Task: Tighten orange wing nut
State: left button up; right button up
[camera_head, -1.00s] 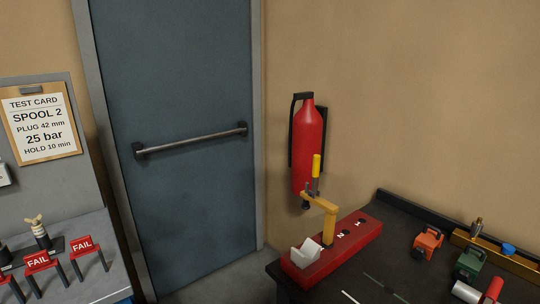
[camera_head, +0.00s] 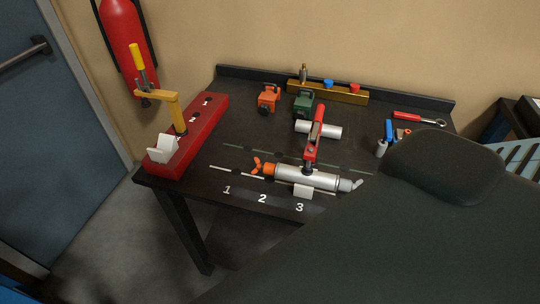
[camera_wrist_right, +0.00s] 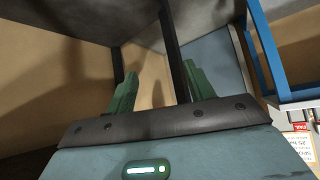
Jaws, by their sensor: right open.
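An orange wing nut (camera_head: 257,165) sits at the left end of a silver cylinder (camera_head: 310,178) on the dark workbench. A grey wing-shaped piece (camera_head: 357,184) is at the cylinder's right end. A red-handled clamp (camera_head: 314,138) stands over the cylinder's middle and appears to press on it. My right gripper (camera_wrist_right: 155,92) shows in the right wrist view, its green fingers apart with nothing between them. It is away from the wing nut, which that view does not show. My left gripper is not in view.
A red base with a yellow toggle clamp (camera_head: 176,102) stands at the bench's left. Orange (camera_head: 268,97) and green (camera_head: 304,103) boxes and a brass manifold (camera_head: 340,93) are at the back. My dark arm part covers the lower right. Numbers 1, 2, 3 mark the front edge.

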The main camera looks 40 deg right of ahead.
aim_at(256, 160)
jog(key=i+j+z, duration=0.1)
jog(key=i+j, duration=0.85)
jog(key=z, duration=2.15)
